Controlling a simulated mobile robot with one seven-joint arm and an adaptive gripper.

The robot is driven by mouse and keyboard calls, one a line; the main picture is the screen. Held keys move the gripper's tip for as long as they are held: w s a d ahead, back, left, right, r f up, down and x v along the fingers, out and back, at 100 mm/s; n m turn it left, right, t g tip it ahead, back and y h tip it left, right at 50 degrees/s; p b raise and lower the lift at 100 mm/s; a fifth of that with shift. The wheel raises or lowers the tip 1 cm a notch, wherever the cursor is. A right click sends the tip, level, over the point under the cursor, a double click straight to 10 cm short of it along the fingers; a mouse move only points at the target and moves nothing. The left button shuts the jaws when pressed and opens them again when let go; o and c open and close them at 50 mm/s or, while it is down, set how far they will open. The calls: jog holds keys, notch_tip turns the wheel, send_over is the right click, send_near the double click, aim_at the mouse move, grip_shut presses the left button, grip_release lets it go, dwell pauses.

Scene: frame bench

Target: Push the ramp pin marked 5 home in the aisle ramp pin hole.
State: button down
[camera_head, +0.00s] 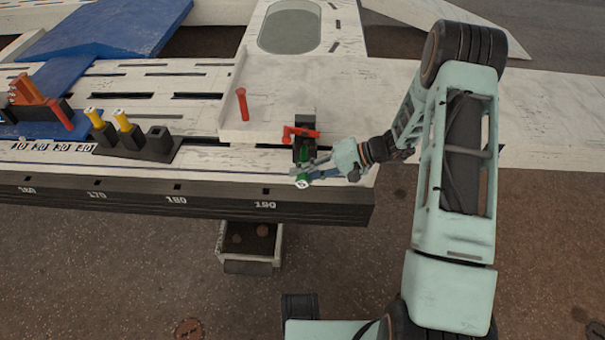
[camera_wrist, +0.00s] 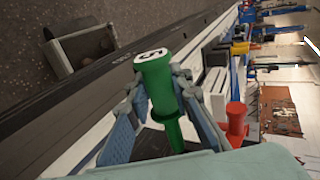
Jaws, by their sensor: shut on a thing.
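The green ramp pin (camera_wrist: 156,78) has a white end marked 5, facing up toward the camera in the wrist view. In the head view its pale end (camera_head: 302,182) shows at the bench's front edge. My gripper (camera_head: 312,170) is shut on the pin, with a blue-grey finger on each side of it. The narrower green shank (camera_wrist: 174,134) points down toward a dark block. In the head view, this black block (camera_head: 306,118) stands beside the pin under a red handle. The hole and the shank's tip are hidden, so I cannot tell how deep the pin sits.
A red handle (camera_head: 303,133) lies across the black block, close to my fingers. A red pin (camera_head: 242,104) stands on the white plate to the left. Yellow pins (camera_head: 122,120) stand in black sockets farther left. A small open bin (camera_head: 249,267) is below the bench edge.

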aim_at(304, 150)
jog(key=shift+w+b, duration=0.7)
jog(key=shift+w, duration=0.7)
jog(key=shift+w+d, duration=0.15)
jog(key=shift+w, duration=2.55)
jog(key=c, duration=1.7)
grip_release()
jog(key=shift+o, duration=0.2)
jog(key=shift+d, duration=0.1)
jog(key=v, duration=1.2)
jog(key=shift+r, duration=0.1)
